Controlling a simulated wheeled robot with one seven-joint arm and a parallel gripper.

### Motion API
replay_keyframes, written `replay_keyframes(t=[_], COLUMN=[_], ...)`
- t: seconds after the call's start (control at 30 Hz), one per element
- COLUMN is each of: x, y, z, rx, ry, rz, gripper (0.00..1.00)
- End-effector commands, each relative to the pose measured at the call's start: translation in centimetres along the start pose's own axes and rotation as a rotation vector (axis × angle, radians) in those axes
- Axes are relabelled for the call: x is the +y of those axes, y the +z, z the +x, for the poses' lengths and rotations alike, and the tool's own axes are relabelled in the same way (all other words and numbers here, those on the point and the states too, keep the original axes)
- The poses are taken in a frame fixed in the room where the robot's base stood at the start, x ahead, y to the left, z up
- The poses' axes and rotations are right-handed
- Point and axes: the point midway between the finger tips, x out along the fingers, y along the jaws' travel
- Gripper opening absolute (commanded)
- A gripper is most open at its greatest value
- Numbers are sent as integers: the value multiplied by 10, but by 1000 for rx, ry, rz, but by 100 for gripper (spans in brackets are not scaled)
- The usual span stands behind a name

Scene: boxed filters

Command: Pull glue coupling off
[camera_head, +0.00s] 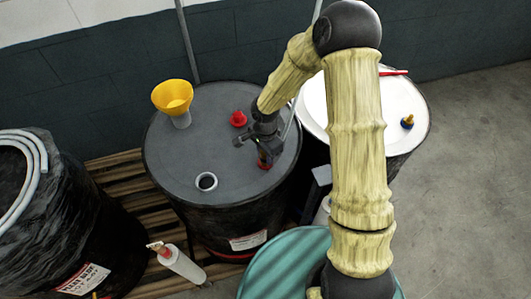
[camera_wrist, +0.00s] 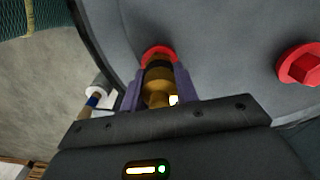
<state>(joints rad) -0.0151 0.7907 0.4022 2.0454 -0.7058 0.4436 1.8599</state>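A brass coupling (camera_wrist: 158,85) with a dark band stands on a red ring (camera_wrist: 158,54) on the dark drum top in the wrist view. My gripper (camera_wrist: 160,88) has one purple finger on each side of it, and both look pressed against it. In the head view my gripper (camera_head: 265,153) is low over the right front part of the dark drum's lid (camera_head: 200,140). A small red piece (camera_head: 264,165) shows at its fingertips. The coupling is mostly hidden there by the gripper. No label naming the coupling is readable.
A red cap (camera_head: 238,119), a yellow funnel (camera_head: 174,97) and an open port (camera_head: 206,182) share the lid. A white-topped drum (camera_head: 402,145) with a blue fitting (camera_head: 407,122) stands to the right. A black drum (camera_head: 60,225) and a white bottle (camera_head: 182,265) are left.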

Motion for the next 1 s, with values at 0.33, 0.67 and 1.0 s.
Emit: replay_keyframes(t=[0.33, 0.67, 1.0], x=[0, 0, 0], y=[0, 0, 0], z=[-5, -13, -21], rx=[1, 1, 1], ry=[-1, -1, 0], rz=[0, -1, 0], gripper=[4, 4, 4])
